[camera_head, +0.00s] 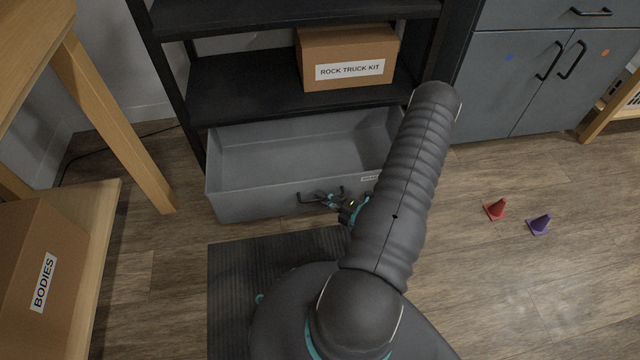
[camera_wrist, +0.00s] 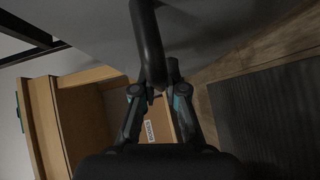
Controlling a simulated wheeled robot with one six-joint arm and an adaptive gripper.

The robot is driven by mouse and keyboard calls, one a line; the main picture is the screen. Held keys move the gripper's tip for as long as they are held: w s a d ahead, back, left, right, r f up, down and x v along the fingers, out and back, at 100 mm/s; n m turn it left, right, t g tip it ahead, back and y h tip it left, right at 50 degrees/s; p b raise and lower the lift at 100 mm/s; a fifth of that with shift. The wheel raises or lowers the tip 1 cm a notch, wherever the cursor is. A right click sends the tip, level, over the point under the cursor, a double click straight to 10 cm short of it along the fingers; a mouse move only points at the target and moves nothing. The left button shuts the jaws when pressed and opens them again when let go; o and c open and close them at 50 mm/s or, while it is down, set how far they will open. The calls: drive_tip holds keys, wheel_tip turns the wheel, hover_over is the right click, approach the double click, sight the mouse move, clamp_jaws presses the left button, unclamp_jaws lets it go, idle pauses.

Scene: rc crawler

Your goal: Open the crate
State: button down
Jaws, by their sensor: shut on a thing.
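The crate (camera_head: 255,205) is a grey, open-topped bin on the floor below the lower shelf. It stands out in front of the shelf unit, and the part of its inside that shows looks empty. A small white label is on its front, partly hidden by my arm. The dark bar handle (camera_head: 303,198) is on its front face. My gripper (camera_head: 336,202) is at the handle, its fingers shut on the bar. In the wrist view the black handle (camera_wrist: 148,45) runs down between the fingertips (camera_wrist: 154,88), with the crate's grey front behind it.
A box labelled ROCK TRUCK KIT (camera_head: 347,55) sits on the black shelf above. A wooden bench with a BODIES box (camera_head: 35,270) stands at the left. A dark ribbed mat (camera_head: 228,285) lies before the crate.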

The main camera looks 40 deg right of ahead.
drive_tip(key=shift+s+a, duration=0.35)
drive_tip(key=shift+s, duration=0.5)
drive_tip(key=c, duration=1.2)
unclamp_jaws()
drive_tip(key=v, duration=1.1)
drive_tip(key=shift+s, duration=0.4)
drive_tip(key=shift+d, duration=0.15)
